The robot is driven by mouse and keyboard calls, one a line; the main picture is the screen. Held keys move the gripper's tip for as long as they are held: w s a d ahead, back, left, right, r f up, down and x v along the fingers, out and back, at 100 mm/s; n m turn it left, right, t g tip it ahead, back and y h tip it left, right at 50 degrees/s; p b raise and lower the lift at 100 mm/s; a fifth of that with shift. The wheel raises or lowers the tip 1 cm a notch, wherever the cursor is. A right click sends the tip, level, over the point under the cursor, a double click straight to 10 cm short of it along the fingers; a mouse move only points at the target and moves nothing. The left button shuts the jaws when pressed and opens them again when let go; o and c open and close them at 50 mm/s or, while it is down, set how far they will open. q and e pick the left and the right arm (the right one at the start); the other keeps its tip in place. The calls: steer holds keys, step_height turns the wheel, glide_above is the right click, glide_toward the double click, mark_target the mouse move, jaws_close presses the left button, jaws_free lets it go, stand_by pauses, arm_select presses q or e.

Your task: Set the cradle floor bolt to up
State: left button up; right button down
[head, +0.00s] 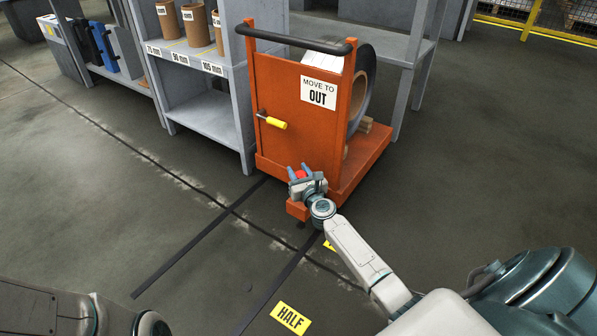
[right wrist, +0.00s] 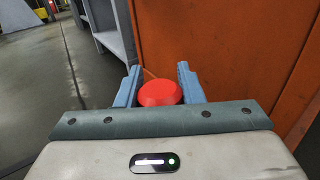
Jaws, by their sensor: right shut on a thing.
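The orange cradle cart (head: 278,150) stands ahead of me with a dark coil on its deck. The floor bolt's red knob (right wrist: 160,93) shows low at the cart's near face. My right gripper (head: 300,170) is at the cart's near lower corner, with its blue fingers on either side of the red knob and shut on it. In the right wrist view the fingers (right wrist: 157,85) flank the knob, close to the orange panel. The bolt's shaft and lower end are hidden by my gripper. My left gripper is not in view; only part of my left arm shows at the lower left.
A yellow-handled lever (head: 277,123) and a "MOVE TO OUT" sign (head: 318,93) are on the cart panel. A grey shelf (head: 205,110) with brown tubes stands close at left. Dark floor strips (head: 200,238) and a yellow "HALF" label (head: 290,318) lie on open floor.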

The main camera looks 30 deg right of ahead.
steer(key=shift+r, duration=0.2)
steer(key=c, duration=1.3)
jaws_free()
steer(key=o, duration=0.3)
steer(key=shift+r, duration=0.1)
steer(key=shift+o, duration=0.2)
steer(key=shift+s, duration=0.15)
steer(key=shift+s, duration=0.35)
steer(key=s+a+p, duration=0.2)
steer(key=s, duration=0.7)
steer(key=shift+s, duration=0.35)
